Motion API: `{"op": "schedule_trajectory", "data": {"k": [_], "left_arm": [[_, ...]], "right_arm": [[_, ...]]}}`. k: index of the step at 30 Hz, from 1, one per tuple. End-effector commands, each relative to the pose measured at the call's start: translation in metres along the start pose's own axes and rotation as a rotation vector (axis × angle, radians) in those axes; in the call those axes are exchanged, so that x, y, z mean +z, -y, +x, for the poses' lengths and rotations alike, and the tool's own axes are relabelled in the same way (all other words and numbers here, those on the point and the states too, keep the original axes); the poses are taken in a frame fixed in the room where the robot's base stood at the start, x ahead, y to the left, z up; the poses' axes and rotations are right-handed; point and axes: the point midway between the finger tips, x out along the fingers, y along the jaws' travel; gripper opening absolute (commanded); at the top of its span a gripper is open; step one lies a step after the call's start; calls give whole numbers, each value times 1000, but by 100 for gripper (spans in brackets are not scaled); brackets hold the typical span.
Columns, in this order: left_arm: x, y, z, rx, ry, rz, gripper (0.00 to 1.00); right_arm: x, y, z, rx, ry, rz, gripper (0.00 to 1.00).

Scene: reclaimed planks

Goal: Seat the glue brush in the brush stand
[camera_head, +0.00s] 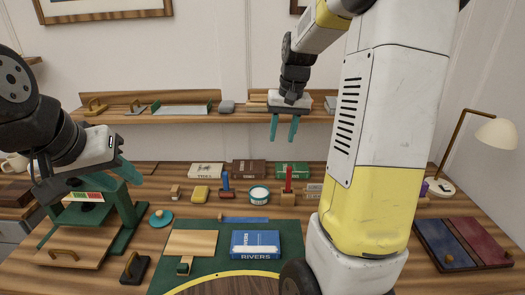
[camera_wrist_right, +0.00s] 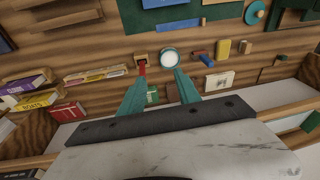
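A red upright tool, apparently the glue brush (camera_head: 289,178), rises from a small wooden block, apparently the brush stand (camera_head: 288,199), right of centre on the bench. In the right wrist view the red handle (camera_wrist_right: 142,69) shows against the block (camera_wrist_right: 140,56), near one fingertip in the picture. I cannot tell how deep it sits. My right gripper (camera_head: 283,135) is open and empty, raised above the back of the bench; its spread teal fingers show in the wrist view (camera_wrist_right: 160,80). My left gripper (camera_head: 132,175) is over the green press at left; its fingers overlap and its opening is unclear.
Books (camera_head: 249,169) line the back. A blue book (camera_head: 255,244) lies on the green mat (camera_head: 288,231). A shelf (camera_head: 190,118) runs behind; a lamp (camera_head: 494,133) stands right.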

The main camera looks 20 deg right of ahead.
Motion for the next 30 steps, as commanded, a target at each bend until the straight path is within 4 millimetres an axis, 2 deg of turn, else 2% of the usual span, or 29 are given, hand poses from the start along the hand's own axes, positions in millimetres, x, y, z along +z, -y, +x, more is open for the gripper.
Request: {"op": "schedule_trajectory", "data": {"k": [1, 6, 10, 12, 15, 18, 21, 30], "left_arm": [[0, 0, 0, 0, 0, 0, 36], [0, 0, 0, 0, 0, 0, 36], [0, 0, 0, 0, 0, 0, 36], [0, 0, 0, 0, 0, 0, 36], [0, 0, 0, 0, 0, 0, 36], [0, 0, 0, 0, 0, 0, 36], [0, 0, 0, 0, 0, 0, 36], [0, 0, 0, 0, 0, 0, 36]], "right_arm": [[20, 11, -22, -22, -39, -22, 40], [85, 38, -69, -79, -152, -95, 40], [138, 53, -89, -113, -234, -149, 40], [162, 58, -94, -125, -272, -175, 40], [189, 62, -95, -136, -315, -203, 40], [205, 64, -94, -142, -341, -221, 40], [212, 65, -93, -145, -352, -229, 40], [213, 65, -93, -145, -354, -229, 40]]}}
